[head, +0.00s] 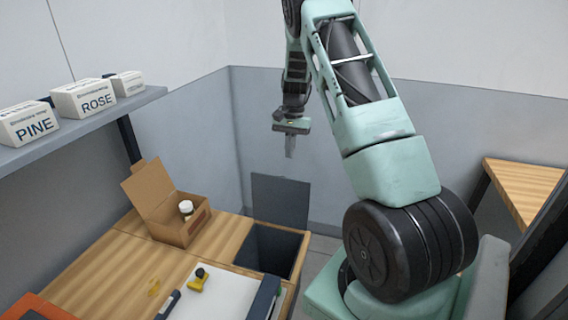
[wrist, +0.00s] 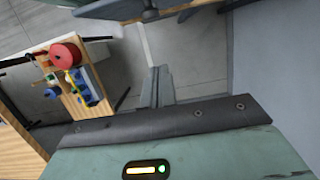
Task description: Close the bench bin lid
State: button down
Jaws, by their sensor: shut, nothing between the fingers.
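The bench bin (head: 270,247) is a dark opening set into the right end of the wooden bench. Its grey lid (head: 280,200) stands upright, open, at the back edge of the opening. My gripper (head: 289,153) hangs above and behind the lid, pointing down, apart from it. Its fingers are shut with nothing between them. In the wrist view the fingers (wrist: 162,75) show at the middle, and I cannot make out the lid there.
An open cardboard box (head: 178,230) with a white-capped jar stands left of the bin. A clipboard (head: 215,291) with a yellow item lies in front. A shelf (head: 75,125) holds white boxes at left. A wooden table (head: 525,185) stands at right.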

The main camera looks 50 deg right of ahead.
jog(key=s+a+f+p, duration=0.2)
jog(key=a+f+p, duration=0.1)
jog(key=a+f, duration=0.1)
jog(key=shift+a+p, duration=0.3)
jog(key=shift+a+r, duration=0.15)
